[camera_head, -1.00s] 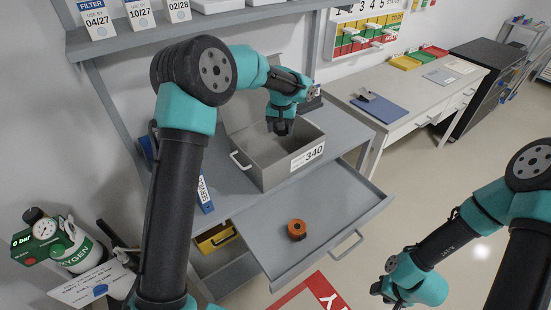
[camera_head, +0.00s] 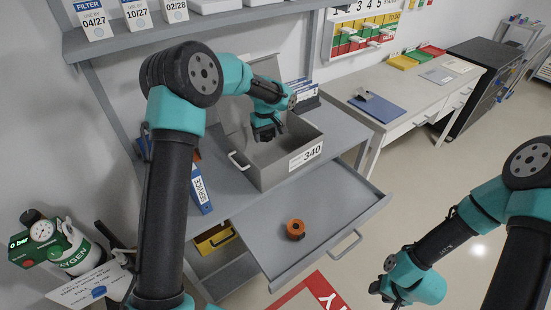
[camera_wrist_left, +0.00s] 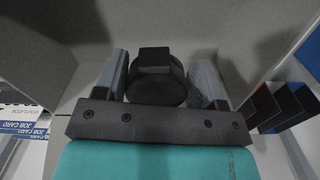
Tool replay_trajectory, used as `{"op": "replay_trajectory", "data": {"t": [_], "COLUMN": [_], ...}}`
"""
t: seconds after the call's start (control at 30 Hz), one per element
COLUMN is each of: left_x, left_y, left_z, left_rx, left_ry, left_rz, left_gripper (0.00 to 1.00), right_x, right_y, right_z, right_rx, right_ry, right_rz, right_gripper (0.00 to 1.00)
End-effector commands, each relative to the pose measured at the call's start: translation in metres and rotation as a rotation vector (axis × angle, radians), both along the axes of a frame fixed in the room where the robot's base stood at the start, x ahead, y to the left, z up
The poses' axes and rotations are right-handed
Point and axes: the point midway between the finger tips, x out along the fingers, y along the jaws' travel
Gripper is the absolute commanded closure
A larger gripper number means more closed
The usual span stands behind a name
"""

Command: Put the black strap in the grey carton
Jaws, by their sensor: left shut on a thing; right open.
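The grey carton (camera_head: 268,173), labelled 340, stands on the bench with its lid up at the back. My left gripper (camera_head: 266,136) is at the open top of the carton, toward its left side, pointing down. In the left wrist view my left gripper (camera_wrist_left: 157,85) is shut on the black strap (camera_wrist_left: 157,82), a rolled dark piece between the two fingers. The strap is hard to make out in the head view. My right gripper (camera_head: 385,294) is open and empty, out over the floor at the right.
An open drawer (camera_head: 335,195) below the bench holds an orange ring-shaped roll (camera_head: 296,229). A blue SERVICE binder (camera_head: 201,191) stands left of the carton. An oxygen cylinder (camera_head: 75,250) is at lower left.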

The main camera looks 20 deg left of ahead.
Motion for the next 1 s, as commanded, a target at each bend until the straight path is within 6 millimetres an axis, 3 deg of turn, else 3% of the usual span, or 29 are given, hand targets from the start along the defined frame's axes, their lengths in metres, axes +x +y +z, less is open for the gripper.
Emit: {"op": "replay_trajectory", "data": {"t": [0.17,0.5,1.0], "left_x": [0.000,0.000,0.000], "left_y": [0.000,0.000,0.000], "left_z": [-0.007,-0.058,-0.072], "left_rx": [0.000,0.000,0.001], "left_ry": [0.001,0.001,0.002], "left_rz": [-0.001,-0.002,-0.003], "left_gripper": [0.61,0.61,0.61], "right_x": [0.000,0.000,0.000], "right_y": [0.000,0.000,0.000], "right_z": [0.000,0.000,0.000], "right_rx": [0.000,0.000,0.000], "right_ry": [0.000,0.000,0.000], "right_rz": [0.000,0.000,0.000], "right_gripper": [0.57,0.57,0.57]}}
